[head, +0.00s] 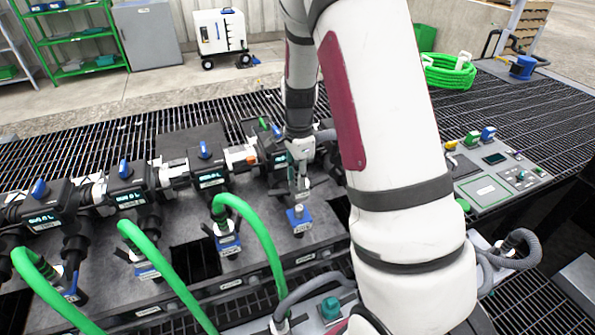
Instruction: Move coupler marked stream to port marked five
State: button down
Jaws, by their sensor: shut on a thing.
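My gripper (299,183) points down over the right part of the grey manifold deck. It is shut on what looks like a coupler, mostly hidden by the fingers; its marking cannot be read. Directly below is a blue labelled port (299,220); I cannot tell whether the held part touches it. To the left, green hoses (262,228) run to other blue labelled fittings, including one near the middle (228,243) and one farther left (146,270). Their labels are too small to read, so I cannot tell which is stream or five.
A row of black valve bodies with blue handles and lit displays (128,198) stands behind the fittings. A control panel (490,178) is at right. A coiled green hose (448,72) lies behind it. My arm covers the area right of the gripper.

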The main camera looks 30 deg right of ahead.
jog(key=shift+f+b, duration=2.25)
jog(key=shift+f, duration=2)
jog(key=c, duration=1.3)
grip_release()
notch_tip(320, 180, up, 12)
